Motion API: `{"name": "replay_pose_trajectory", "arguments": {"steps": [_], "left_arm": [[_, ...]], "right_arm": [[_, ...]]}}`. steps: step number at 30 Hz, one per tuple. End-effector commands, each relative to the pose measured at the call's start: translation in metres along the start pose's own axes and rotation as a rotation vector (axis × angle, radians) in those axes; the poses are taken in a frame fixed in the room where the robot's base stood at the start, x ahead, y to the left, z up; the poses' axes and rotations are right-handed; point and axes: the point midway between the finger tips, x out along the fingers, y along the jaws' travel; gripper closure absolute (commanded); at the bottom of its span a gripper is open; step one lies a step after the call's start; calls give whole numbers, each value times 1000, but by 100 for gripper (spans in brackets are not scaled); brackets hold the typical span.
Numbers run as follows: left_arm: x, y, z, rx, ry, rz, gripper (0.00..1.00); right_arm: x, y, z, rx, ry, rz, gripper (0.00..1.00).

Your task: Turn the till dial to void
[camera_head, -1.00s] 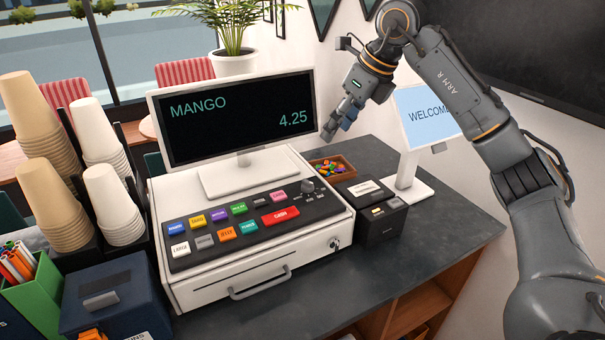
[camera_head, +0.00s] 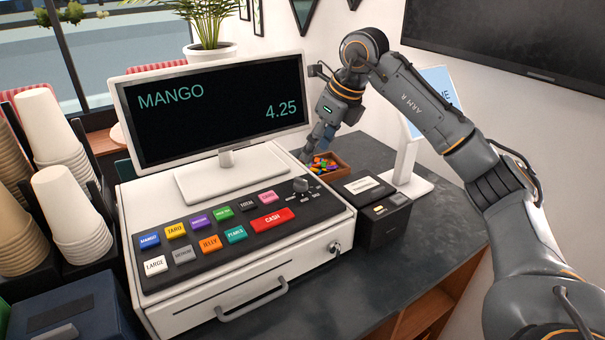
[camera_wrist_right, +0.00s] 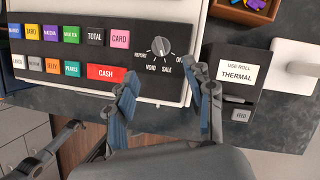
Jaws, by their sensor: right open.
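The till dial (camera_head: 300,185) is a grey knob at the right end of the black key panel on the white till (camera_head: 245,290). In the right wrist view the dial (camera_wrist_right: 161,47) has REPORT, VOID and SALE marked around its lower side, with another label cut short at its right. I cannot tell which mark it points at. My right gripper (camera_wrist_right: 165,92) is open, its two blue-padded fingers apart and empty below the dial in that view. In the head view my right gripper (camera_head: 312,150) hangs behind the till's right side, apart from the dial. My left gripper is not in view.
The monitor (camera_head: 215,110) shows MANGO 4.25. A wooden tray of colourful bits (camera_head: 325,165) and a black printer (camera_head: 383,218) stand right of the till, before a white WELCOME screen (camera_head: 437,92). Stacked cups (camera_head: 72,215) stand at left. The counter's right front is clear.

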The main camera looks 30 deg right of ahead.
Motion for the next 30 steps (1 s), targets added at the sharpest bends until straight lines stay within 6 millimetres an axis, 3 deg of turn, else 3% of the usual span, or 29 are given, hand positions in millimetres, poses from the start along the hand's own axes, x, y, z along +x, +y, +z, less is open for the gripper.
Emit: {"name": "replay_pose_trajectory", "arguments": {"steps": [6,13,18,26,27,30], "left_arm": [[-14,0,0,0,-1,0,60],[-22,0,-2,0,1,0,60],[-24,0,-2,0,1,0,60],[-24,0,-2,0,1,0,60],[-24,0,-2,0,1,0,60],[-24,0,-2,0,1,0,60]], "right_arm": [[47,1,0,-1,4,3,47],[83,1,0,-1,2,2,47],[95,1,0,-2,0,1,47],[97,1,0,-2,0,1,47],[97,1,0,-2,0,1,49],[97,1,0,-2,0,1,69]]}}
